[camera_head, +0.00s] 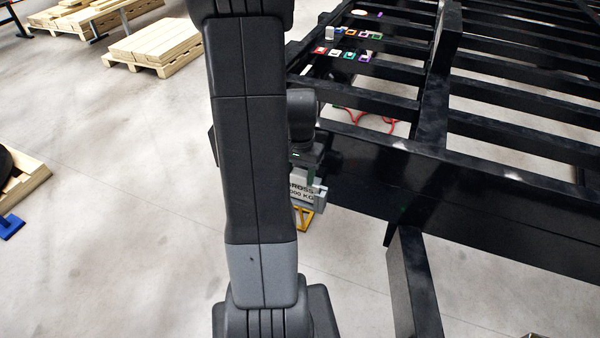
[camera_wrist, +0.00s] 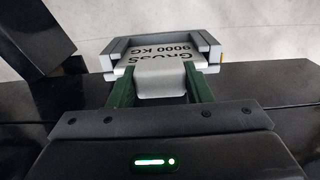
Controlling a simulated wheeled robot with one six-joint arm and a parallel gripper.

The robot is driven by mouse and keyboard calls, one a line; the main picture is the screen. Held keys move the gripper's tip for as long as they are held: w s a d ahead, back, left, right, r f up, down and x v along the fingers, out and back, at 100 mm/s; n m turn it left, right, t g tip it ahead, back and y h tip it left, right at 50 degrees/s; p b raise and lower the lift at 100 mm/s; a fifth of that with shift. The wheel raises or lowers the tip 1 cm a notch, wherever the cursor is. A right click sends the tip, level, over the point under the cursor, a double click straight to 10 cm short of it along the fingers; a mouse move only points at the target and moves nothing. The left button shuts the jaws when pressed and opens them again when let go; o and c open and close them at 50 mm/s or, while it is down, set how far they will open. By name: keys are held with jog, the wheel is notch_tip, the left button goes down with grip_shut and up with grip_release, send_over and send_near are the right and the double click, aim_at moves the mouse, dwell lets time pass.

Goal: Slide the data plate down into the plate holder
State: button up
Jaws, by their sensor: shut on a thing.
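The data plate (camera_wrist: 160,62) is a pale grey plate with dark lettering reading "GROSS 9000 KG". In the wrist view it shows between the side rails of the grey U-shaped plate holder (camera_wrist: 112,62). My gripper (camera_wrist: 164,88) has its two green fingers shut on the plate's near tab. How deep the plate sits in the holder is hard to tell. In the head view the plate (camera_head: 301,190) shows partly behind my arm, at the trailer's side. My gripper (camera_head: 308,158) is just above it there, and its fingertips are mostly hidden.
The black trailer frame (camera_head: 480,205) fills the right side, with a beam jutting out low. Coloured small parts (camera_head: 350,55) lie on a far crossbar, and red cables hang below. A yellow bracket (camera_head: 303,218) shows under the plate. Pallets of timber (camera_head: 155,45) stand on open floor at left.

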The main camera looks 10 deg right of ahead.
jog(key=o, duration=1.1)
jog(key=shift+o, duration=0.2)
notch_tip(320, 180, up, 14)
jog(key=shift+f, duration=0.2)
notch_tip(320, 180, down, 13)
jog(key=shift+r+p, duration=0.1)
jog(key=shift+p, duration=0.3)
jog(key=shift+r, duration=0.4)
jog(key=shift+f, duration=0.15)
